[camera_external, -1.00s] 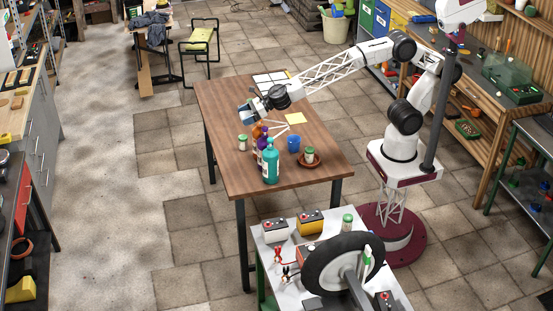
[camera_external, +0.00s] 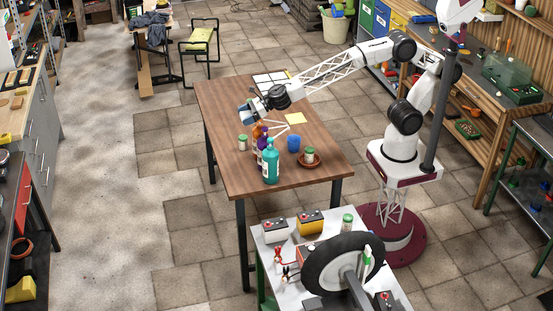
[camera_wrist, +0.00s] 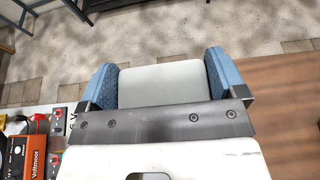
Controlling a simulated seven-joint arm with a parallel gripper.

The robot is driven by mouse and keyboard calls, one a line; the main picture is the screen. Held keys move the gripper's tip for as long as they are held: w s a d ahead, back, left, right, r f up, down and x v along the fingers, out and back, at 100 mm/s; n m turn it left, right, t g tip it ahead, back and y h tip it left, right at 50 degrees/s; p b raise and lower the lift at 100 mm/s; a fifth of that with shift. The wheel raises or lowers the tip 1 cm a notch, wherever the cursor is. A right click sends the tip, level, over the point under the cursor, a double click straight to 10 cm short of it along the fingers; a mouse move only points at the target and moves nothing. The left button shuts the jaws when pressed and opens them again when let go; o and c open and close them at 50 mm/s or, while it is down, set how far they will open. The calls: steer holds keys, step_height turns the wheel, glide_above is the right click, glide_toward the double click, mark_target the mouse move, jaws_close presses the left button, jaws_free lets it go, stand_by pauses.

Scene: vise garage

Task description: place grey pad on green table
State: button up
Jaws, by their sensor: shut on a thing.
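My gripper (camera_external: 247,113) is over the far left part of the brown wooden table in the outside view, with blue fingertips. In the wrist view my gripper (camera_wrist: 162,82) is shut on the grey pad (camera_wrist: 160,88), a flat light-grey piece with rounded corners between the two blue fingers. The pad cannot be made out clearly in the outside view. The green table (camera_external: 262,282), with green legs and a pale top, stands at the bottom centre, well apart from my gripper.
The brown table (camera_external: 225,130) holds several bottles, including a teal one (camera_external: 271,163), a blue cup (camera_external: 294,143) and a jar on a red-brown saucer (camera_external: 309,160). A black wheel (camera_external: 313,270), battery-like boxes (camera_external: 276,230) and a jar (camera_external: 347,223) crowd the green table.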

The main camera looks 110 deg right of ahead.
stand_by(0.3)
